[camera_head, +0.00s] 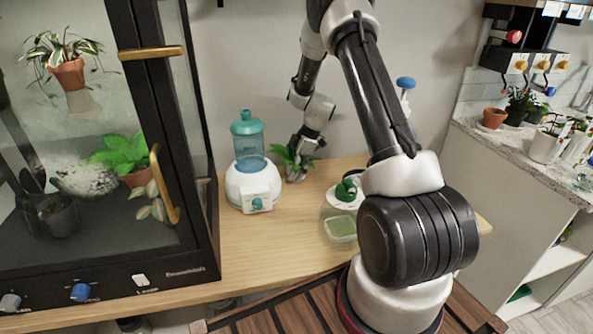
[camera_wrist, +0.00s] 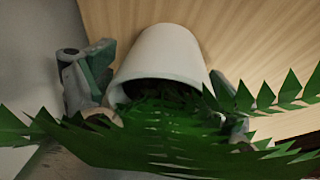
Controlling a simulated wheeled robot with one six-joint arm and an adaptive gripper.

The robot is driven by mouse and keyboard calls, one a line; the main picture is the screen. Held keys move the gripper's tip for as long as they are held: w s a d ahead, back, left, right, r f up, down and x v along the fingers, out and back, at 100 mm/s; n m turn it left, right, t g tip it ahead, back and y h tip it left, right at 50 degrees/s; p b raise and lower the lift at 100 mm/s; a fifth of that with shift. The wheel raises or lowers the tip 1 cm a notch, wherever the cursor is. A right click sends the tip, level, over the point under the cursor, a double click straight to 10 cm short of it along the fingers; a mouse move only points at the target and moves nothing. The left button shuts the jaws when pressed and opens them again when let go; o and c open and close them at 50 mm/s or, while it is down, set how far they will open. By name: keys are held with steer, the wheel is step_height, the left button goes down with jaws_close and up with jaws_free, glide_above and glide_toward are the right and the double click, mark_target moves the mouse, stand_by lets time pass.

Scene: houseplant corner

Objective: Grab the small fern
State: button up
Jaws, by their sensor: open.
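The small fern (camera_wrist: 165,135) has green toothed fronds and sits in a white pot (camera_wrist: 165,55) in the wrist view. My gripper (camera_wrist: 160,90) has one finger on each side of the pot, with fronds covering part of the right finger. The jaws are open; whether either finger touches the pot I cannot tell. In the head view, green fronds of the fern (camera_head: 285,158) show at my gripper (camera_head: 296,174) at the back of the wooden table, and the pot is hidden there.
A white device with a teal bottle (camera_head: 248,150) stands just left of my gripper. A glass cabinet with plants (camera_head: 205,130) fills the left. Bare tabletop (camera_head: 275,245) lies between.

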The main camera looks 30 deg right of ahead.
steer(key=shift+a+f, duration=0.1)
steer(key=shift+f, duration=0.15)
steer(key=c, duration=1.2)
steer(key=shift+r, duration=0.1)
